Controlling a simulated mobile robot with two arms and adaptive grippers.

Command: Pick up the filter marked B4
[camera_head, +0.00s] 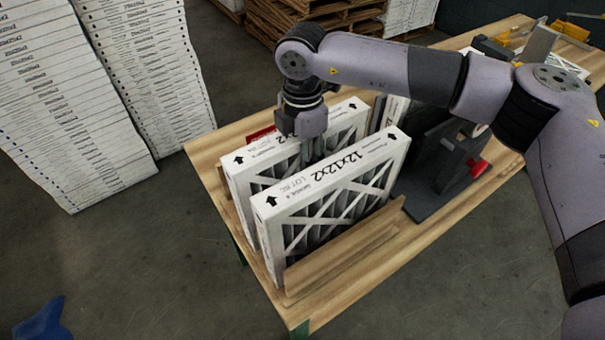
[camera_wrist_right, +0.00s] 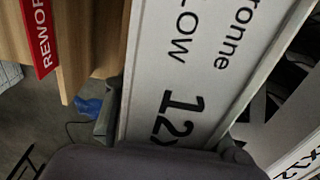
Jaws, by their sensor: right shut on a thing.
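Two white boxed filters stand upright, side by side, in a wooden rack on the table. My right gripper (camera_head: 310,150) reaches down from above onto the rear filter (camera_head: 250,160). In the right wrist view its fingers (camera_wrist_right: 172,132) sit on either side of the rear filter's printed edge (camera_wrist_right: 195,60), shut on it. The front filter (camera_head: 340,180), printed 12x12x2, stands apart from the gripper; part of it shows in the wrist view (camera_wrist_right: 300,165). No B4 mark is readable on either filter. My left gripper is out of view.
The wooden rack (camera_head: 345,255) has a low front board. A red rework sign (camera_wrist_right: 38,35) is beside the rear filter. A dark grey fixture (camera_head: 440,165) stands right of the filters. Tall white stacks (camera_head: 65,100) and pallets (camera_head: 330,20) surround the table (camera_head: 215,150).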

